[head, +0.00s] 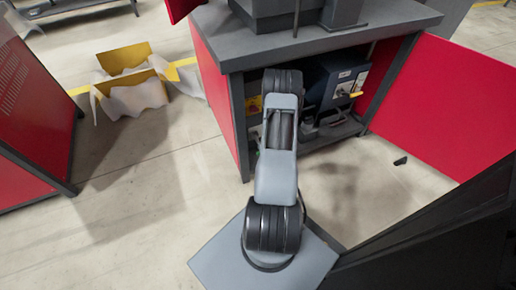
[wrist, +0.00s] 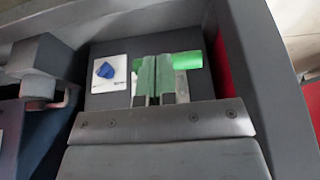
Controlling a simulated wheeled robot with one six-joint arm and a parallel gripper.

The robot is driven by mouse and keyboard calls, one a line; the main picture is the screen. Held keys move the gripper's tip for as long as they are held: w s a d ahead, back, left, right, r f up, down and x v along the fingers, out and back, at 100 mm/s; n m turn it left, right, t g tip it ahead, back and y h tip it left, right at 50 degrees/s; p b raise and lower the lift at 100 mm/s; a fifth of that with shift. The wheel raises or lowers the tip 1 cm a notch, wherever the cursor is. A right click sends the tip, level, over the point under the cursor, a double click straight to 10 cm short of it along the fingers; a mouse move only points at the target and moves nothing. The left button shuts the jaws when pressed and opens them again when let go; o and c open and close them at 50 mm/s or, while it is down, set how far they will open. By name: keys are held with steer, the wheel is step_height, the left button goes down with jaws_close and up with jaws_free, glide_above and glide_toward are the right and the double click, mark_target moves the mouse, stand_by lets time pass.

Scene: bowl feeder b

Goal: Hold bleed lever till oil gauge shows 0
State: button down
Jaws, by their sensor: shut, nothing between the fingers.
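In the wrist view my gripper (wrist: 156,68) is shut and empty, its two fingers side by side. A green bar (wrist: 193,61) lies crosswise at the fingertips; I cannot tell whether they touch it, or whether it is the bleed lever. To its left is a white plate (wrist: 118,60) with a blue knob (wrist: 105,70). In the head view a blue-grey unit (head: 326,80) with a white label and a yellow handle (head: 356,95) stands inside the open cabinet. My arm hides the gripper there. I can make out no oil gauge reading.
The grey bench top (head: 225,52) overhangs the cabinet. Its red door (head: 445,100) stands open at the right. A small dark object (head: 400,161) lies on the floor.

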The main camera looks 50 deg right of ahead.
step_height(320, 180, down, 9)
steer(key=b, duration=0.2)
steer(key=shift+w+d, duration=0.2)
steer(key=shift+w, duration=0.25)
steer(key=shift+r, duration=0.1)
steer(key=shift+w+d+r, duration=0.1)
steer(key=shift+w+d, duration=0.05)
steer(key=shift+d, duration=0.05)
stand_by(1.4)
steer(key=shift+r, duration=0.1)
steer(key=p+v, duration=0.5)
steer(key=v, duration=0.8)
steer(key=shift+s+a+p, duration=0.25)
steer(key=shift+s+p, duration=0.1)
